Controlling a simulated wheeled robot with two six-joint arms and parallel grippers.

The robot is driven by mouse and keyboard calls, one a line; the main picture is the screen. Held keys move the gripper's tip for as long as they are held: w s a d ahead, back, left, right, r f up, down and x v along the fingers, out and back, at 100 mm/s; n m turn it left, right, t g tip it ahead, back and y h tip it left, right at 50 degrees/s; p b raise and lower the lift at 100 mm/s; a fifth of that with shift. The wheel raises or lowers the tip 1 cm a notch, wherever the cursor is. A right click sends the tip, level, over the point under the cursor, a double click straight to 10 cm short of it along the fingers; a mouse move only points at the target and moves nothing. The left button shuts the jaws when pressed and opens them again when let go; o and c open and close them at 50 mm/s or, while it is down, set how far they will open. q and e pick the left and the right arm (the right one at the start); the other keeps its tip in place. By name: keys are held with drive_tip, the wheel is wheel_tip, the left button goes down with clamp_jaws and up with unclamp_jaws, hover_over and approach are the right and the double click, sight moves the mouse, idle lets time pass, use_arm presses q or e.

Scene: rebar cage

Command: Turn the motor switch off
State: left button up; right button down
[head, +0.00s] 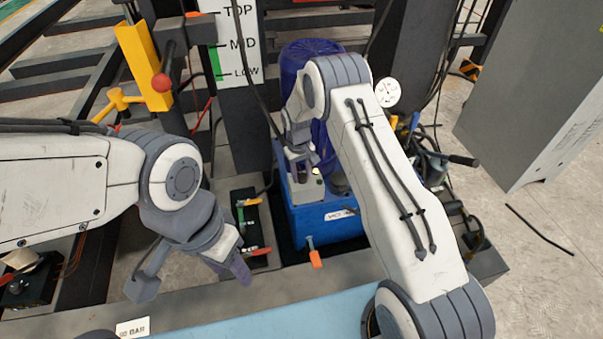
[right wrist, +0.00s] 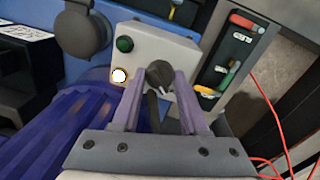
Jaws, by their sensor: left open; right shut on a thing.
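The motor switch is a dark rotary knob (right wrist: 159,73) on a light grey control box (right wrist: 186,48). A pale mark on the knob points down and to the right in the right wrist view. My right gripper (right wrist: 160,86) is shut on the knob, one finger on each side. A green button (right wrist: 125,44) and a glowing white lamp (right wrist: 120,76) are on the same face. In the head view the grey box (head: 308,190) sits on the blue tank, and my right gripper (head: 303,160) partly hides it. My left gripper (head: 192,278) is open and empty, left of the tank.
The blue tank (head: 330,222) has an orange-handled valve (head: 315,258) in front. A blue ribbed motor (right wrist: 62,140) stands beside the box. A valve block with green and red levers (head: 252,225) lies left of the tank. A gauge (head: 388,92) and hoses are close to my right arm.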

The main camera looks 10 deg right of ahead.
sight(300, 177)
drive_tip(key=shift+c, duration=2.2)
unclamp_jaws()
wheel_tip(300, 177, up, 10)
drive_tip(key=shift+a+r+p, duration=0.25)
drive_tip(key=shift+a+p, duration=0.1)
drive_tip(key=shift+a, duration=0.05)
